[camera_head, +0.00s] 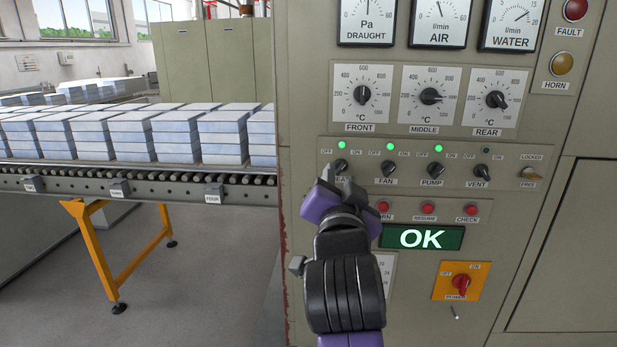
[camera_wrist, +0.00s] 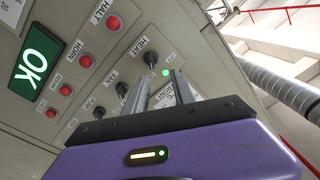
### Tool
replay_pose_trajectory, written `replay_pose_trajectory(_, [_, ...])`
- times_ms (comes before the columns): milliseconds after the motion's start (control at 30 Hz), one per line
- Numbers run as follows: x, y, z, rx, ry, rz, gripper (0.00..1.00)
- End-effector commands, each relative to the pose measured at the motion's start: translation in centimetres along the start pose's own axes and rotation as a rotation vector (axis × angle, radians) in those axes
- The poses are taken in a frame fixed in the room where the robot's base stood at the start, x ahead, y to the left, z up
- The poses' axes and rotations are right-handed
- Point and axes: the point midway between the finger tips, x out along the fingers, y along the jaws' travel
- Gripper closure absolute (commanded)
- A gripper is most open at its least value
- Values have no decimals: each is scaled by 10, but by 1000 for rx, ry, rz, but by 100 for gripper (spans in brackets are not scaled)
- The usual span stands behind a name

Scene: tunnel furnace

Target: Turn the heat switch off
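The heat switch (camera_head: 341,165) is a small black knob in the left end of the switch row on the grey panel. Its green lamp (camera_head: 341,145) is lit above it, between the OFF and ON marks. My gripper (camera_head: 338,180) is just below the knob and partly covers its label. In the wrist view the heat switch (camera_wrist: 150,58) shows with its HEAT label and lit lamp (camera_wrist: 166,72). The two grey fingers of my gripper (camera_wrist: 160,80) are apart with nothing between them, and their tips are close to the knob. Contact cannot be told.
The fan switch (camera_head: 389,168) and pump switch (camera_head: 435,170) sit to the right with lit lamps. The vent switch (camera_head: 482,171) has a dark lamp. A row of red buttons (camera_head: 428,208) and the OK display (camera_head: 421,237) lie below. A roller conveyor (camera_head: 150,178) stands left.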

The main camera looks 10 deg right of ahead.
Motion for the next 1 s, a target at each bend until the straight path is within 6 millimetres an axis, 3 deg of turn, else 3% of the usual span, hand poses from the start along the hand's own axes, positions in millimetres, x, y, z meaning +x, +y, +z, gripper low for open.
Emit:
replay_pose_trajectory(100, [0, 12, 8, 47, -31, 50, 69])
replay_pose_trajectory(267, [11, 13, 8, 69, -35, 54, 69])
replay_pose_trajectory(700, [70, 15, 11, 67, -35, 51, 69])
replay_pose_trajectory(1000, [78, 16, 12, 67, -34, 49, 69])
